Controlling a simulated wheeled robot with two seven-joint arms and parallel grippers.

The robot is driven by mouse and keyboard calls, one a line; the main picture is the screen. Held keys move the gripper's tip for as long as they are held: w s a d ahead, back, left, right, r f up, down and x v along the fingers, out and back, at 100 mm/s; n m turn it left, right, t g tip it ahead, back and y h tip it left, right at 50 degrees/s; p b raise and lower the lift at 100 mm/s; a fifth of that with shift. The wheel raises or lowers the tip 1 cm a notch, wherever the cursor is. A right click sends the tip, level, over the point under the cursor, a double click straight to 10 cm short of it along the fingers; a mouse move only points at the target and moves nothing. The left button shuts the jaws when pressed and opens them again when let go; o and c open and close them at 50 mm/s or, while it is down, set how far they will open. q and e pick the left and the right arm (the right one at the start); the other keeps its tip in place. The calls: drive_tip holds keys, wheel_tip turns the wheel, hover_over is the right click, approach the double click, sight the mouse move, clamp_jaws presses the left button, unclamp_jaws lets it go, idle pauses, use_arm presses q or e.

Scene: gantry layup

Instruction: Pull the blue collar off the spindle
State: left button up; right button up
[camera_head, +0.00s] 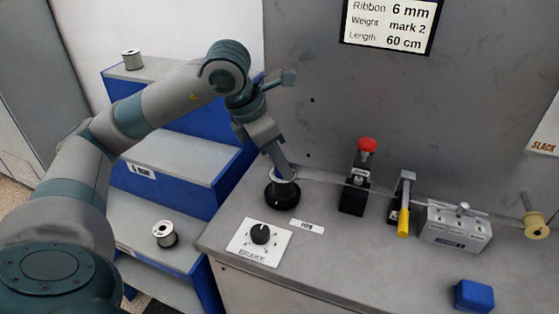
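My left gripper (284,174) points down at the spindle, its fingertips at the top of what stands there. I cannot tell whether its fingers are open or closed on something. The spindle's round black base (282,197) stands on the grey bench, with a pale rim showing just above it. No blue collar can be made out on the spindle; the gripper hides much of its top. My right gripper is not in view.
A thin pale ribbon (325,182) runs right from the spindle past a red-topped post (365,150), a yellow-handled lever (404,220) and a grey block (455,228) to a yellow spool (535,225). A blue block (473,296) lies front right. A brake dial (260,234) sits in front.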

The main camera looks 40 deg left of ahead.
use_arm(q)
drive_tip(key=o, duration=0.4)
drive_tip(key=c, duration=0.5)
clamp_jaws()
drive_tip(key=shift+r, duration=0.1)
drive_tip(key=shift+r+p, duration=0.45)
drive_tip(key=shift+r, duration=0.2)
drive_tip(key=shift+r+p, duration=0.45)
drive_tip(key=shift+r, duration=0.4)
drive_tip(key=shift+r+p, duration=0.95)
drive_tip(key=shift+r, duration=0.75)
